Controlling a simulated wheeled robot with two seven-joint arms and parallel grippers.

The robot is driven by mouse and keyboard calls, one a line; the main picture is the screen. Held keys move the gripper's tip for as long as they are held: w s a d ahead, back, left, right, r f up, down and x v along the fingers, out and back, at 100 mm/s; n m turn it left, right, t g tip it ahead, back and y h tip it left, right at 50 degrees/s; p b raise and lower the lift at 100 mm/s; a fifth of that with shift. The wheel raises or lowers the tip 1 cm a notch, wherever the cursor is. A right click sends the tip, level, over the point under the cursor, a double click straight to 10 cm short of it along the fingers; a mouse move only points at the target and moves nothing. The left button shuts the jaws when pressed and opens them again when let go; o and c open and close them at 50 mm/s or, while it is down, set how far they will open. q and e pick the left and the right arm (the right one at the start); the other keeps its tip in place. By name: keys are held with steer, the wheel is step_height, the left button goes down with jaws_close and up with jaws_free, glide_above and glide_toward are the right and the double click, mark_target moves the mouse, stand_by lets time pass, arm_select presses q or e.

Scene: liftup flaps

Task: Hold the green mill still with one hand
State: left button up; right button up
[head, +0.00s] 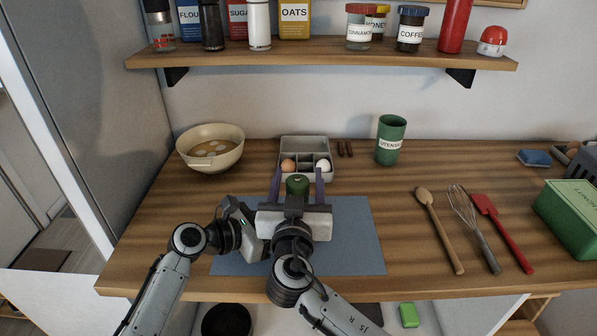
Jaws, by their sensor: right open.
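The green mill (297,186) shows as a dark green round top at the back edge of the blue mat (350,235). Its lower part is hidden behind my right gripper. My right gripper (297,178) is open, with one purple finger on each side of the mill. A gap seems to show between each finger and the mill. My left gripper (238,218) is beside the right one, over the left part of the mat. Its fingertips are not clear, and I cannot tell whether it touches the mill.
Behind the mill stands a grey divided tray (305,143) with eggs. A bowl (210,148) is at the back left and a green utensil cup (390,140) at the back. A wooden spoon (440,230), whisk (472,225) and red spatula (502,230) lie right of the mat.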

steer(key=shift+w, duration=1.25)
steer(key=c, duration=1.1)
steer(key=shift+o, duration=0.2)
steer(key=shift+s+d+m+g+h, duration=0.1)
steer(key=shift+d+m+g+h, duration=0.15)
steer(key=shift+m+h, duration=0.75)
steer(key=shift+s+d+m+g+h, duration=0.25)
steer(key=shift+m+h, duration=0.35)
steer(key=shift+h, duration=0.7)
steer(key=shift+w+d, duration=0.1)
steer(key=shift+w, duration=0.1)
steer(key=o, duration=1.1)
steer(key=shift+c, duration=0.2)
